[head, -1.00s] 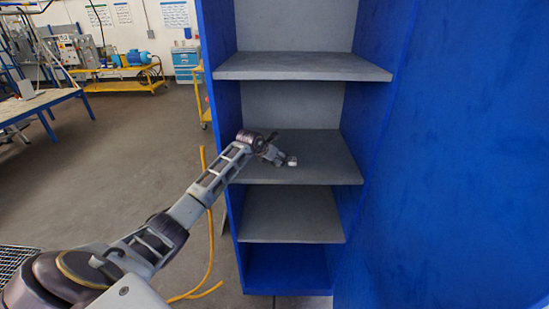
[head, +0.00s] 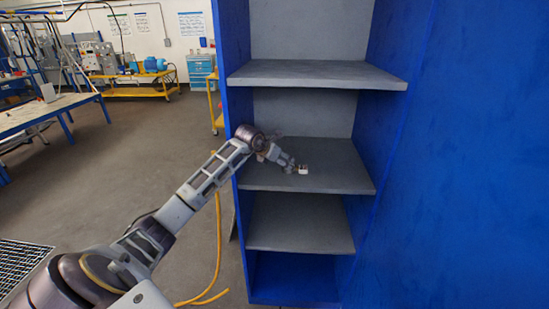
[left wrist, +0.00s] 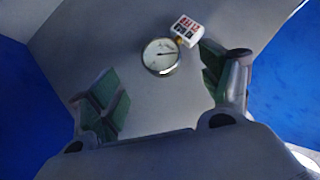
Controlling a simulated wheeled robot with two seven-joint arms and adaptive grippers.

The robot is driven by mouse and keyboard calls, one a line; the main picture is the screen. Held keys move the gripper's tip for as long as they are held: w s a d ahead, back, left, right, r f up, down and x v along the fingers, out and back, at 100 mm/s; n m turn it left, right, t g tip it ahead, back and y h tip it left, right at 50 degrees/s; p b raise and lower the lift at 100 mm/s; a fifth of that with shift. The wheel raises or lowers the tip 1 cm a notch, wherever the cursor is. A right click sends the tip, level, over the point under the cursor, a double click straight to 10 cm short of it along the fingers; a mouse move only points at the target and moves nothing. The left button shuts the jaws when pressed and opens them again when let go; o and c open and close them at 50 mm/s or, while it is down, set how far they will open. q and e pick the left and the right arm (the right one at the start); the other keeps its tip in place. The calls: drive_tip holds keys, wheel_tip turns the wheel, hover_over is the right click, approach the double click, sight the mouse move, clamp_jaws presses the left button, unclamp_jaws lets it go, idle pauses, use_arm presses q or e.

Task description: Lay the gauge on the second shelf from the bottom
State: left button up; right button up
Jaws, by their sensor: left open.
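The gauge (left wrist: 160,56) has a round white dial and a white tag (left wrist: 187,30) with red and dark marks. In the left wrist view it lies face up on a grey shelf surface, just beyond the gap between my fingers. In the head view only a small white and red bit (head: 303,170) shows at the tip of my left gripper (head: 291,164), over the middle of three visible grey shelves (head: 340,178). My left gripper (left wrist: 158,85) is open, with its green-padded fingers apart and clear of the dial. My right gripper is not in view.
The blue cabinet has an upper grey shelf (head: 320,73) above my gripper and a lower grey shelf (head: 300,225) below. Its blue floor (head: 290,277) is bare. A large blue panel (head: 470,160) stands to the right. A yellow hose (head: 218,250) lies left of the cabinet.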

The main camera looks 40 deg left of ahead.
use_arm(q)
drive_tip(key=shift+b+v, duration=0.4)
drive_tip(key=shift+v, duration=1.95)
drive_tip(key=shift+f, duration=0.1)
